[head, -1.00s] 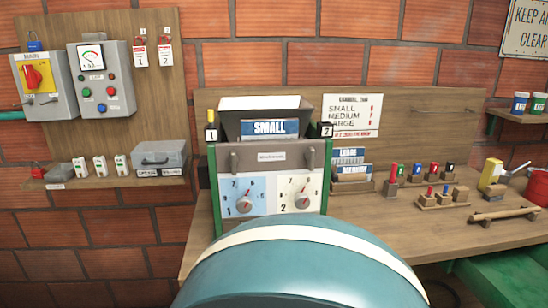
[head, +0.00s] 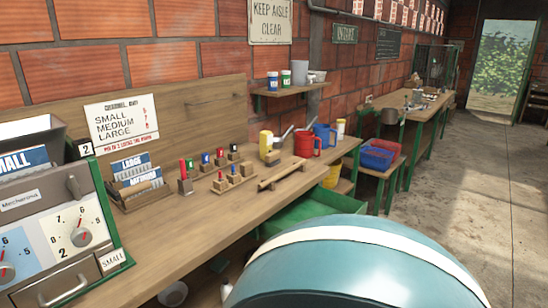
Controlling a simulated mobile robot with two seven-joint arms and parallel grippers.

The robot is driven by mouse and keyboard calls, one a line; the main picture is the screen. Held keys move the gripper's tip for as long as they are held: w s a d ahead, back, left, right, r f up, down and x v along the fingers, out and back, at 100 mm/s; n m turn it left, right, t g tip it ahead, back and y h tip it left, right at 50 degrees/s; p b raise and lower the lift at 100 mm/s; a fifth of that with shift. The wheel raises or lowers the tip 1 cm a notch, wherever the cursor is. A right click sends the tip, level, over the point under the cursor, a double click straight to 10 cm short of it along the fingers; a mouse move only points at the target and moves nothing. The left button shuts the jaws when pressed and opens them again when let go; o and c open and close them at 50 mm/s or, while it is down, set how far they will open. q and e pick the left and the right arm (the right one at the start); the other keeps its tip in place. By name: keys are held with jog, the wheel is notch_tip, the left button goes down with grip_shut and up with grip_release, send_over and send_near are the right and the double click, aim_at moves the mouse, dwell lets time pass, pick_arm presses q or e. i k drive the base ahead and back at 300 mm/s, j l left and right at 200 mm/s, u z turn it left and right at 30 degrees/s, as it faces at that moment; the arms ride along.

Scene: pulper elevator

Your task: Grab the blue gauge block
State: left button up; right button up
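Two small blue-topped pieces stand on the wooden workbench (head: 150,252). One blue-topped block (head: 205,158) is in the back row, between a block with red and green on top (head: 186,166) and a red-topped one (head: 220,155). A smaller blue-topped peg (head: 233,170) is in the front row on a wooden holder, beside a red-topped peg (head: 221,175). They are too small to tell which is the gauge block. Neither of my grippers is in view.
A machine with dials (head: 60,235) stands at the left bench end, beside a card rack (head: 138,180). A wooden bar (head: 283,173), yellow container (head: 266,143) and red container (head: 304,143) are right of the blocks. The concrete floor (head: 440,190) is open at right.

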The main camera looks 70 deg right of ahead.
aim_at(204, 156)
jog(key=z, duration=1.75)
